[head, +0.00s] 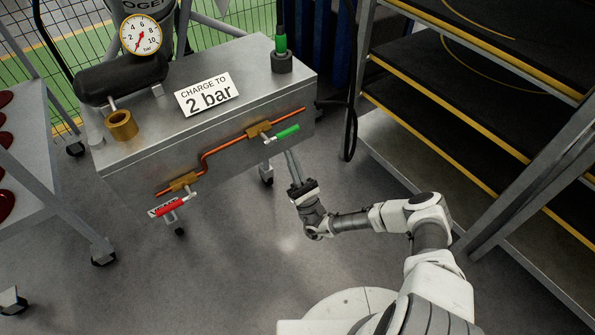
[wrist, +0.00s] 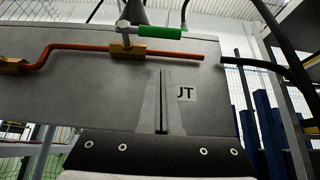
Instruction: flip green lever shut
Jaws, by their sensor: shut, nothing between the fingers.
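The green lever (head: 288,132) sits on a brass valve (head: 259,129) on the front of the metal cabinet. In the wrist view the green lever (wrist: 162,32) points right from its brass valve (wrist: 128,47), running along the orange pipe. My gripper (head: 290,153) is shut and empty, with its fingers pointing up at the cabinet just below the green lever. In the wrist view my gripper (wrist: 161,75) shows its fingertips below the pipe, apart from the lever.
A red lever (head: 172,205) with a tag hangs at the pipe's left end. A pressure gauge (head: 141,36) and a "CHARGE TO 2 bar" sign (head: 208,94) are on top of the cabinet. A shelf rack (head: 480,120) stands right; a cart (head: 50,185) stands left.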

